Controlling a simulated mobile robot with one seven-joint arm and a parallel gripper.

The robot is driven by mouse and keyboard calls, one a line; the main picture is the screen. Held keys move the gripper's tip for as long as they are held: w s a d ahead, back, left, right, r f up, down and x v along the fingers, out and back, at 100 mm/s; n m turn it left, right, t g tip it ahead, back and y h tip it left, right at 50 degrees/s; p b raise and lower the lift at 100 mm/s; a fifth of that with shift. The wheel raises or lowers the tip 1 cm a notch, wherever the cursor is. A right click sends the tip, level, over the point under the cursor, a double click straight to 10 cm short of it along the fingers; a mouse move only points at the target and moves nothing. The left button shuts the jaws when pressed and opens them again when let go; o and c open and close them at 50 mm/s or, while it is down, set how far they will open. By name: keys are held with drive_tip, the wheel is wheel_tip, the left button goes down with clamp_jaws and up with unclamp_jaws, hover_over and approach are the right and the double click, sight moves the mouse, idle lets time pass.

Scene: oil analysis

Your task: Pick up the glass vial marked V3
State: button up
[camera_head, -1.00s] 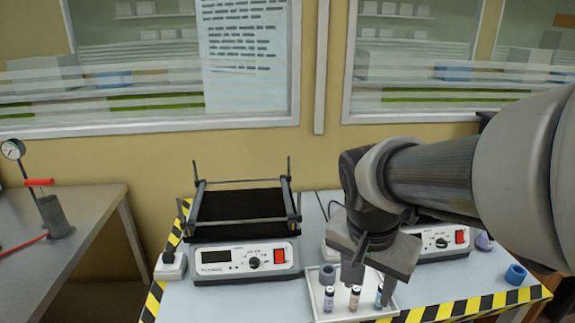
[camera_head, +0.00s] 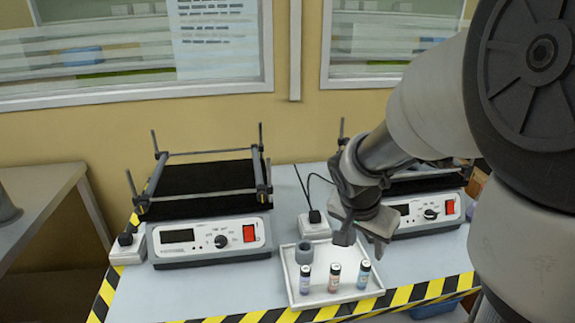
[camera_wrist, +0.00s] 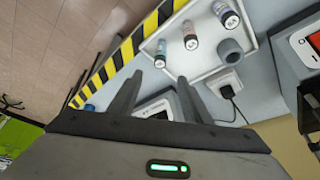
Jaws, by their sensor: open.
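The wrist view shows the purplish (camera_wrist: 226,14), reddish (camera_wrist: 190,35) and blue (camera_wrist: 160,53) vials beyond my fingertips. My gripper (camera_head: 362,243) is open and empty, above the tray's right rear, apart from the vials. Its two fingers point toward the tray in the wrist view (camera_wrist: 158,78).
A grey ring-shaped holder (camera_head: 304,253) sits at the tray's rear left. A black-topped shaker (camera_head: 210,236) stands left, another device (camera_head: 430,213) right behind my gripper. A white plug block (camera_head: 315,226) is behind the tray. Striped tape (camera_head: 405,294) marks the front edge.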

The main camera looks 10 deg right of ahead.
sight(365, 265)
drive_tip(key=b+x, duration=0.1)
drive_tip(key=x, duration=0.5)
drive_tip(key=shift+f+b, duration=0.2)
drive_tip(key=shift+b, duration=0.1)
drive_tip(key=x, duration=0.1)
drive_tip(key=b+x, duration=0.1)
drive_tip(key=x, duration=0.1)
drive_tip(key=b+x, duration=0.1)
drive_tip(key=shift+s+a+f, duration=0.15)
drive_tip(key=shift+s+f, duration=0.1)
drive_tip(key=shift+f, duration=0.1)
drive_tip(key=shift+w+f, duration=0.15)
drive_tip(key=shift+f, duration=0.2)
clamp_jaws()
